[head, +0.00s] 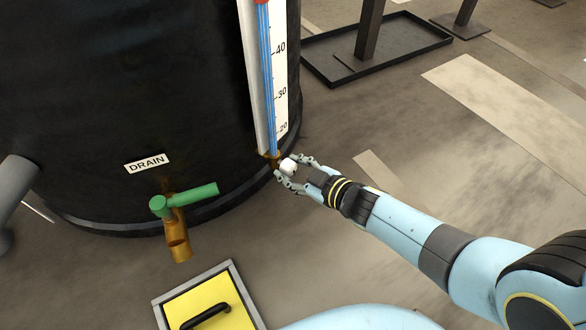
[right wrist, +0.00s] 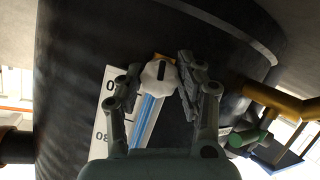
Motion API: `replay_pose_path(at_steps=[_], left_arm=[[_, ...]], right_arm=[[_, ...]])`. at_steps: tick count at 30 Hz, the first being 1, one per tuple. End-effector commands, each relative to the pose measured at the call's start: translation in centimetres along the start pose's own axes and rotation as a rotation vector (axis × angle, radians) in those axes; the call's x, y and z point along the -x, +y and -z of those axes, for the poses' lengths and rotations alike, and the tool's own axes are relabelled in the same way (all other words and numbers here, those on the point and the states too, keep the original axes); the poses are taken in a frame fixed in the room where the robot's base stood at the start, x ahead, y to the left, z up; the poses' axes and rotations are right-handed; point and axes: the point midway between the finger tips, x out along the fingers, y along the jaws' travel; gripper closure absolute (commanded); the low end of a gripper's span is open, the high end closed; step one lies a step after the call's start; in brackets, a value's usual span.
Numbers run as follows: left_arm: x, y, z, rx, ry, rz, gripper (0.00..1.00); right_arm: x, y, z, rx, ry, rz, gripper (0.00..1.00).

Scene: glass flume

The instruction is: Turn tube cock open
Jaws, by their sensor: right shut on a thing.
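The tube cock is a small white knob (head: 289,166) on a brass fitting (head: 271,157) at the foot of the sight tube (head: 267,90). My right gripper (head: 289,174) has its fingers around the knob and is shut on it. In the right wrist view, the white knob (right wrist: 158,76) sits between the two fingers, with a dark slot on its face. The blue-striped tube runs beside the number scale (head: 281,75). My left gripper is not in view.
The black tank (head: 130,100) fills the upper left. A brass drain tap (head: 178,240) with a green lever (head: 195,196) juts out below the DRAIN label (head: 147,163). A yellow panel (head: 205,306) with a black handle lies below.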

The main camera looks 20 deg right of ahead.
Motion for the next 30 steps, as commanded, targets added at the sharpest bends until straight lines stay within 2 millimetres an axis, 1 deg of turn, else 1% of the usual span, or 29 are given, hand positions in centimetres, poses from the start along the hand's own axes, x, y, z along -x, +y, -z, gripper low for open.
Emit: replay_pose_path(at_steps=[3, 9, 21, 30], left_arm=[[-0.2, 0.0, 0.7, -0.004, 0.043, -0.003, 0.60], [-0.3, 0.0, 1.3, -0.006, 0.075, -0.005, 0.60], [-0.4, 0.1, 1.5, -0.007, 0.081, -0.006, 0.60], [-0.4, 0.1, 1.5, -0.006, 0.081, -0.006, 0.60]], right_arm=[[0.1, -0.3, -0.2, 0.094, -0.004, -0.040, 0.96], [0.0, -0.3, -0.2, 0.270, -0.004, -0.112, 0.96], [0.0, -0.3, -0.3, 0.617, -0.004, -0.254, 0.96], [0.0, -0.3, -0.3, 0.821, -0.003, -0.337, 0.96]])
